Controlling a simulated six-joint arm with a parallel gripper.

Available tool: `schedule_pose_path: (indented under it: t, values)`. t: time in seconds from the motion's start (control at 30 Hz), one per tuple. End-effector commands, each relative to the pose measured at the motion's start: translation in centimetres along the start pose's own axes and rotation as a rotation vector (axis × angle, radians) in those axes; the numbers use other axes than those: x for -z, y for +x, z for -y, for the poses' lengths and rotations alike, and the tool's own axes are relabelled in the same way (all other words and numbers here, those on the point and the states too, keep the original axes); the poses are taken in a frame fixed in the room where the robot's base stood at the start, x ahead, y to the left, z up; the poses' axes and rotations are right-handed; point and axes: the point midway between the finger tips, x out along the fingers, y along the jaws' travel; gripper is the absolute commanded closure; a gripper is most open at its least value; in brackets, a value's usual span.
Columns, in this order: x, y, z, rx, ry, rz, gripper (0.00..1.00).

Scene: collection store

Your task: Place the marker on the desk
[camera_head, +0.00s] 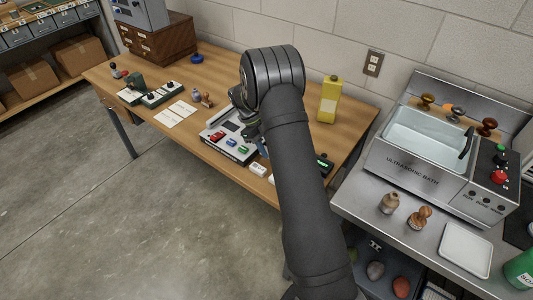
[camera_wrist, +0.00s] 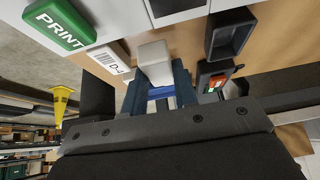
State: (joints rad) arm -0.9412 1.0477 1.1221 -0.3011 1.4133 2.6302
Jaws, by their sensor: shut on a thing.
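In the wrist view, my gripper (camera_wrist: 158,90) has blue fingers shut on a pale, off-white block (camera_wrist: 154,58), which looks like the marker, though no writing shows on it. A white tile with a barcode and "D-4" (camera_wrist: 110,62) lies just left of the block. Both are close over the wooden desk (camera_wrist: 260,45). In the head view, the desk (camera_head: 185,62) runs along the wall. My gripper (camera_head: 258,143) is low over its front part, beside the grey device with buttons, and mostly hidden by my arm. The held block cannot be made out there.
The grey button device (camera_head: 212,140) is close to my gripper; its green PRINT button (camera_wrist: 60,25) shows in the wrist view. A dark tray (camera_wrist: 229,33) is at right. White blocks (camera_head: 258,170) lie at the desk's front edge. A yellow bottle (camera_head: 329,99) stands behind.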

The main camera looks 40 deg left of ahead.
Motion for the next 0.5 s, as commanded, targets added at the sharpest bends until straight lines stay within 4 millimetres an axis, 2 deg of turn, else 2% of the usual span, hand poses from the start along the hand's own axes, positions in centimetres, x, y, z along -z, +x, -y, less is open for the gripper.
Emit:
schedule_pose_path:
  t: [0.1,0.2,0.5]
  values:
    - [-0.9,1.8,-0.1,-0.002,-0.001,-0.003,0.96]
    - [-1.4,2.6,0.0,0.0,0.0,-0.001,0.96]
    - [-1.5,2.8,0.0,0.0,0.0,0.0,0.96]
